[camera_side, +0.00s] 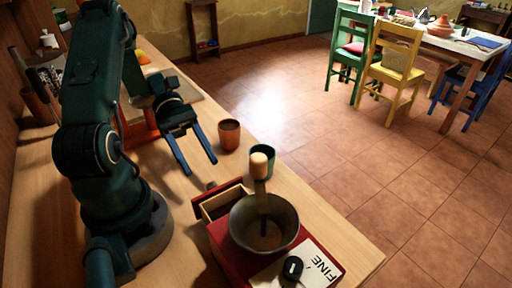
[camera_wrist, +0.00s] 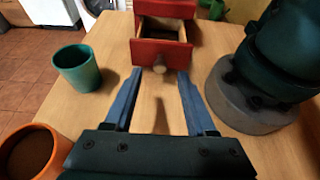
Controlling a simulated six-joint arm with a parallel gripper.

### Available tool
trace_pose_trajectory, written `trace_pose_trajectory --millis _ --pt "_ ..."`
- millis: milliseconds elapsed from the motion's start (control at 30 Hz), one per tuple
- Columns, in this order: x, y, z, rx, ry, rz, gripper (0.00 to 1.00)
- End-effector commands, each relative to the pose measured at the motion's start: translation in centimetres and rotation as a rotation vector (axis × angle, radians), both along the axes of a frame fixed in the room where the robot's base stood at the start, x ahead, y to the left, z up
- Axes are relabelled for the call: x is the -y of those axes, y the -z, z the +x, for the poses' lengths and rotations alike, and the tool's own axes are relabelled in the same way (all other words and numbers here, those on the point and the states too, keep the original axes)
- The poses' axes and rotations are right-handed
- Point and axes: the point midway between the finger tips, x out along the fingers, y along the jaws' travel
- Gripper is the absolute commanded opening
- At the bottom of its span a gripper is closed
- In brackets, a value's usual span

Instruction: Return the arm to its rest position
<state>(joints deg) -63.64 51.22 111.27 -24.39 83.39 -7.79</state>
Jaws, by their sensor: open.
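My gripper (camera_side: 200,167) is open and empty above the wooden counter (camera_side: 165,210). Its two blue fingers point toward the red grinder (camera_side: 222,236), and nothing is between them in the wrist view (camera_wrist: 160,72). The grinder has a metal bowl (camera_side: 282,238) and a crank with a pale wooden knob on top. Its drawer (camera_side: 212,206) is pulled out. In the wrist view the drawer's red front (camera_wrist: 158,52) with a round knob lies just beyond the fingertips, apart from them. My arm is folded over the left part of the counter.
An orange-brown cup (camera_side: 229,135) with dark contents and a teal cup (camera_side: 263,162) stand near the counter's edge. A card reading "FINE" (camera_side: 318,270) lies at the grinder's front. Jars and utensils (camera_side: 38,100) stand at the left wall. Tiled floor, chairs and a dining table are beyond.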

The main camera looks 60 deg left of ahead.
Motion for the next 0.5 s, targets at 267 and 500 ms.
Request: trace_pose_trajectory --millis 267,500 --pt "1.2 -1.7 1.2 0.063 0.14 0.109 0.56" --pt "4.2 -5.2 1.5 0.24 0.437 0.373 0.56"
